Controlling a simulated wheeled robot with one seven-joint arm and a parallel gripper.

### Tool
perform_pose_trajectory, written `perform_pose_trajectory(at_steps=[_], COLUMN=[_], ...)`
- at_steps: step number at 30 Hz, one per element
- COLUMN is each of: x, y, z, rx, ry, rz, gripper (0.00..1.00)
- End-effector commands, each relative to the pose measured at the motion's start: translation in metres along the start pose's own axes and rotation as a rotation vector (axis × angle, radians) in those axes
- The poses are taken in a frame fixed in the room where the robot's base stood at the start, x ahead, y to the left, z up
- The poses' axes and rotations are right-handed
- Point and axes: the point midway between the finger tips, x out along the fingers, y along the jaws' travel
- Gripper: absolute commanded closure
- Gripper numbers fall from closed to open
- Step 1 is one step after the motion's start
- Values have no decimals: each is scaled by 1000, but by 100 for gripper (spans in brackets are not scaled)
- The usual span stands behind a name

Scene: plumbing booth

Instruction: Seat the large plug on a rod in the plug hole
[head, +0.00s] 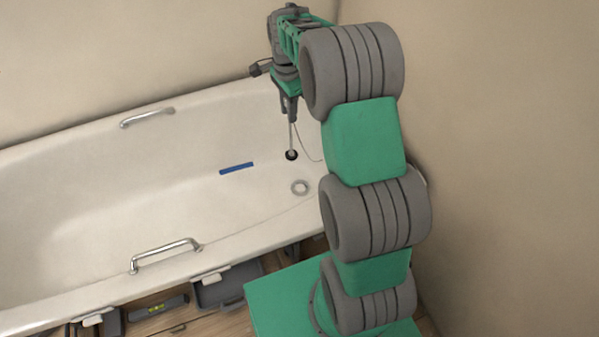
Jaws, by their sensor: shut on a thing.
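The large plug (291,155) is a dark disc at the lower end of a thin pale rod (291,136). My gripper (292,118) is shut on the upper part of the rod and points down over the bathtub. The plug hole (300,187) is a pale metal ring in the tub floor. In the head view the plug appears just above and slightly left of the hole, apart from it. I cannot tell its height above the tub floor. The fingertips are small and partly dark in this view.
The white bathtub (95,195) has two metal grab handles (167,250) (147,117). A blue strip (236,168) lies in the tub left of the plug. A thin cord (307,143) hangs beside the rod. Trays and a level (155,307) lie below the front rim. Walls stand behind and right.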

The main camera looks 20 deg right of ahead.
Motion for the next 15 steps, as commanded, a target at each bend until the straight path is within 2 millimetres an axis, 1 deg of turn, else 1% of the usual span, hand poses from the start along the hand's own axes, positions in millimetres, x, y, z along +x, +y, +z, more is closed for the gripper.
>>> perform_pose_trajectory(at_steps=[1,2,3,5,6,8,9,12,15], x=[60,79,106,146,172,210,231,273,294], y=[-7,-11,-17,-24,-29,-35,-39,-46,-50], z=[-7,-12,-18,-27,-32,-41,-46,-57,-63], rx=[92,154,238,363,446,565,639,789,883], ry=[-1,-1,0,0,0,0,0,0,-1], rz=[3,2,2,1,1,2,1,-2,-4], gripper=[100,100,100,100,100,100,100,100,100])
